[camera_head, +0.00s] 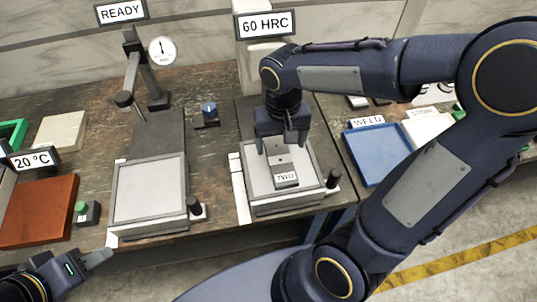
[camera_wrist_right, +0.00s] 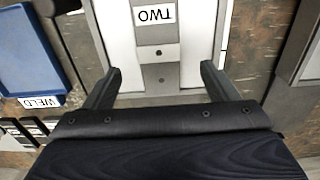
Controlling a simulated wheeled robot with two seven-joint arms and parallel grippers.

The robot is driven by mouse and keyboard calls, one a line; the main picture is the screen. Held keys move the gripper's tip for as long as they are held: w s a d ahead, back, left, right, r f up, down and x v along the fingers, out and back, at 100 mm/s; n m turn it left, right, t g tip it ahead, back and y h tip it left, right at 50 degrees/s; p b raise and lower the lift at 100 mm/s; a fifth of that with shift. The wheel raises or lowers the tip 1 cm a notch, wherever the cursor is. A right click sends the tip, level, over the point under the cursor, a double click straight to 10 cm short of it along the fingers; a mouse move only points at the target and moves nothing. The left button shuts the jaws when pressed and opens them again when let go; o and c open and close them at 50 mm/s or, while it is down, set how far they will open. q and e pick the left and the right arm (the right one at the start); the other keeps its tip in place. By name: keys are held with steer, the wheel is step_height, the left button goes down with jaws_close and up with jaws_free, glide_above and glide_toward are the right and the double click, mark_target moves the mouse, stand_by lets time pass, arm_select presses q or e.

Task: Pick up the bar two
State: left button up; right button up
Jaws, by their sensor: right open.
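The bar labelled TWO (camera_head: 286,168) is a grey metal block lying on a light square plate (camera_head: 256,199) below the 60 HRC sign. My right gripper (camera_head: 281,147) is above the bar's far end, pointing down. In the right wrist view the right gripper (camera_wrist_right: 158,82) is open, with one finger on each side of the bar and gaps between. My left gripper (camera_head: 102,258) is at the lower left, away from the bar; its jaw opening is unclear.
A second station with an empty plate (camera_head: 150,190) and a dial gauge (camera_head: 162,50) stands left. A blue WELD tray (camera_head: 377,153) is right. A brown tile (camera_head: 38,211) and a small box with a green button (camera_head: 86,212) are at far left.

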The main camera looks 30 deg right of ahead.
mark_target(280, 159)
step_height(280, 159, down, 7)
steer(key=shift+w+d+r, duration=0.1)
steer(key=shift+d+r, duration=0.05)
steer(key=shift+r, duration=0.1)
jaws_close()
stand_by(0.6)
